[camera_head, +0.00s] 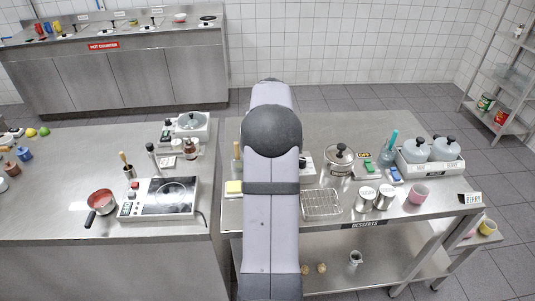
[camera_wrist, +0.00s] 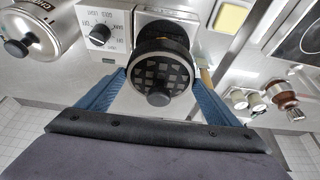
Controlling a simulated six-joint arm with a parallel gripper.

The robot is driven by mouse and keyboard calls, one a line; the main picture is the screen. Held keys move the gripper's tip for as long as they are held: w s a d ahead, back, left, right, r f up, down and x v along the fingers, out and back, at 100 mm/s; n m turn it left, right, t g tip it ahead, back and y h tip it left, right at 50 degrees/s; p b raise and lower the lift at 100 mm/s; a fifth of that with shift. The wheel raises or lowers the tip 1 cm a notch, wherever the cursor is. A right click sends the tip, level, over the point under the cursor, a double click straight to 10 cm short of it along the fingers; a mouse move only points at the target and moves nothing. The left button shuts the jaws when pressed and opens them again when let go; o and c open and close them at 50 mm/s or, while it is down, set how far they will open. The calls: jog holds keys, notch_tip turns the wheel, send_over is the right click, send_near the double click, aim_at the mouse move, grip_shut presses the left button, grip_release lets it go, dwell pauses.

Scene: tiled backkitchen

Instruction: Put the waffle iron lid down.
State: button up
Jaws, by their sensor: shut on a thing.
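The waffle iron lid (camera_wrist: 147,74) is a round dark disc with a grid pattern and a black knob at its near edge. It shows in the middle of the wrist view, tilted off the round body behind it. The waffle iron's light control panel (camera_wrist: 104,30) with a black dial is to its left. My gripper (camera_wrist: 162,78) has its two blue fingers on either side of the lid and is shut on it. The exact contact is hard to see. In the head view my arm hides the lid and most of the iron.
A lidded steel pot (camera_head: 339,160) and a wire rack (camera_head: 321,204) stand right of my arm. A yellow sponge (camera_head: 233,188) lies to its left. An induction hob (camera_head: 160,197) and a red pan (camera_head: 101,202) are on the left counter.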

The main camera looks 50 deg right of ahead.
notch_tip(320, 180, up, 4)
jog(key=shift+f+b, duration=0.15)
jog(key=shift+b, duration=0.15)
jog(key=shift+d+r, duration=0.2)
jog(key=shift+r, duration=0.35)
jog(key=r, duration=0.4)
jog(key=shift+s+d+r, duration=0.15)
jog(key=shift+s+r, duration=0.25)
jog(key=s+a+f, duration=0.4)
jog(key=s+a, duration=0.4)
jog(key=a, duration=0.1)
jog(key=shift+s+a+f+p, duration=0.1)
jog(key=shift+s+a+f, duration=0.3)
jog(key=shift+f, duration=1.85)
jog(key=shift+s+a+f+p, duration=0.15)
jog(key=shift+s+a+f, duration=0.3)
jog(key=shift+f, duration=1.85)
jog(key=shift+s+a+f+p, duration=0.1)
jog(key=shift+s+a+f, duration=0.3)
jog(key=shift+f, duration=1.85)
jog(key=shift+w+f, duration=0.2)
jog(key=shift+f, duration=1.25)
jog(key=shift+f, duration=0.15)
